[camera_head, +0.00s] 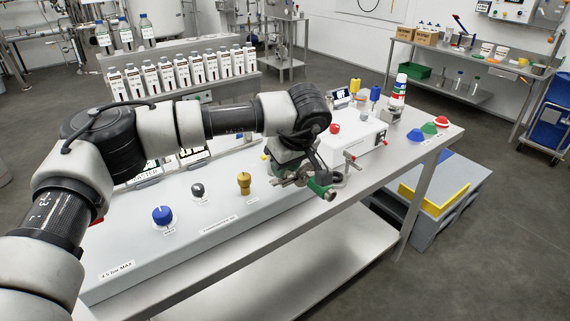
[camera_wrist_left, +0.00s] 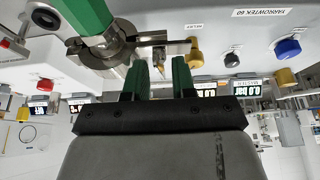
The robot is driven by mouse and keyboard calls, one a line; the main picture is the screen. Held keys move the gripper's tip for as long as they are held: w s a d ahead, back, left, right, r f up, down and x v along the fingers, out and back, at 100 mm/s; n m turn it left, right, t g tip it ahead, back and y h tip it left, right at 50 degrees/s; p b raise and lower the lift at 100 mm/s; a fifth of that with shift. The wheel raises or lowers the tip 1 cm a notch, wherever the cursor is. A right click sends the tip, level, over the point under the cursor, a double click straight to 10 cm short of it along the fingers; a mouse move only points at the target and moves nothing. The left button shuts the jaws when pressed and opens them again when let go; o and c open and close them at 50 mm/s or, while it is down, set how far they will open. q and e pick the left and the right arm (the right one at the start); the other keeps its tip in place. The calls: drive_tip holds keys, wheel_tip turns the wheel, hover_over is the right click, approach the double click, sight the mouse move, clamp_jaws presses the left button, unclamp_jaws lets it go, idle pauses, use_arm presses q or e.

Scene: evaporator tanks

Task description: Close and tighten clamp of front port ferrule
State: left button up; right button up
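The front port ferrule (camera_head: 322,188) shows in the head view as a short metal tube with a green sleeve, sticking out of the panel front. In the left wrist view, which is upside down, the green sleeve (camera_wrist_left: 84,14) and the metal clamp (camera_wrist_left: 104,52) around its base show at the upper left. The clamp's bolt end (camera_wrist_left: 160,50) extends to the right of its ring. My left gripper (camera_wrist_left: 161,72) is open, its two green fingers apart, close to the bolt end. I see nothing held between them. The head view partly hides the clamp behind my left wrist. My right gripper is in neither view.
A blue knob (camera_head: 162,215), a black knob (camera_head: 197,190) and a brass knob (camera_head: 244,183) stand on the panel left of the ferrule.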

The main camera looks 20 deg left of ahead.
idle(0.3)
use_arm(q)
drive_tip(key=p+v, duration=0.4)
drive_tip(key=v, duration=0.4)
drive_tip(key=shift+o, duration=0.4)
